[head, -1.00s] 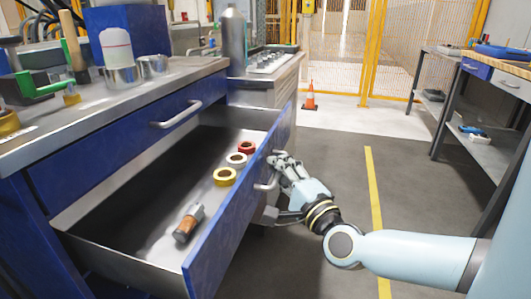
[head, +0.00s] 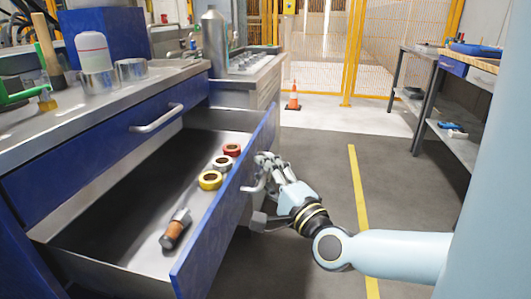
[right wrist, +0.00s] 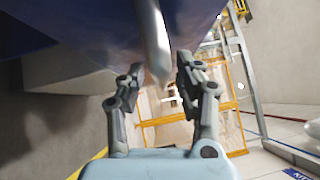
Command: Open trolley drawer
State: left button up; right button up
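The blue trolley drawer (head: 222,205) stands pulled well out, its grey inside showing. Its metal handle (head: 257,184) is on the outer face of the front panel. My right gripper (head: 263,190) is open at this handle, one finger above it and one below in the head view. In the right wrist view the handle (right wrist: 153,40) lies between the two spread fingers of the right gripper (right wrist: 159,76), with gaps visible beside it. I cannot tell whether either finger touches it. My left gripper is in neither view.
Yellow (head: 210,180), white (head: 222,163) and red (head: 232,150) tape rolls and a brown-handled tool (head: 175,230) lie in the drawer. A shut blue drawer (head: 100,150) sits above. An orange cone (head: 293,97) and workbench (head: 470,65) stand beyond clear floor.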

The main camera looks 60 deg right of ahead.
jog(key=v, duration=1.1)
jog(key=shift+s+f, duration=0.15)
jog(key=shift+s, duration=0.15)
jog(key=shift+a, duration=0.1)
